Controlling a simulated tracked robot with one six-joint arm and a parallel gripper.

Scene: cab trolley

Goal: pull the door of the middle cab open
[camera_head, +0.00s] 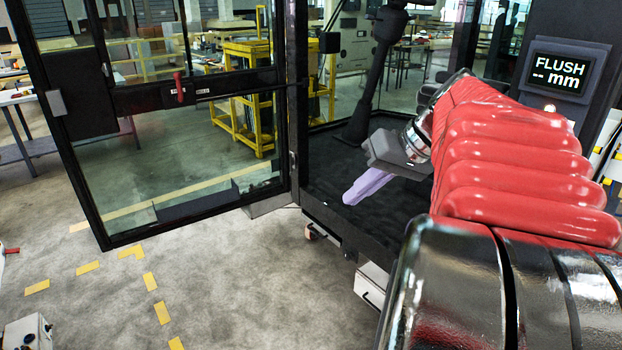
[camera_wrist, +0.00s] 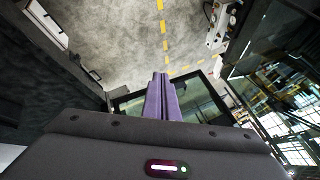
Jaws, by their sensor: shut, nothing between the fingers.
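The cab door (camera_head: 205,160) is a tall black-framed glass door at the left of the head view. It stands swung wide out from the cab (camera_head: 325,195), its hinge side near the black cab post. A red handle (camera_head: 179,88) sits on its middle bar. My gripper (camera_head: 350,197), with purple fingers, is shut and empty over the dark cab floor, to the right of the door and apart from it. In the wrist view the fingers (camera_wrist: 159,78) are together, with door glass (camera_wrist: 205,100) showing behind them.
A display panel reading "FLUSH mm" (camera_head: 559,74) stands at the upper right. Yellow stands (camera_head: 245,95) show through the glass. A grey box (camera_head: 27,333) is at the lower left. The concrete floor (camera_head: 230,285) with yellow tape marks is open in front of the door.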

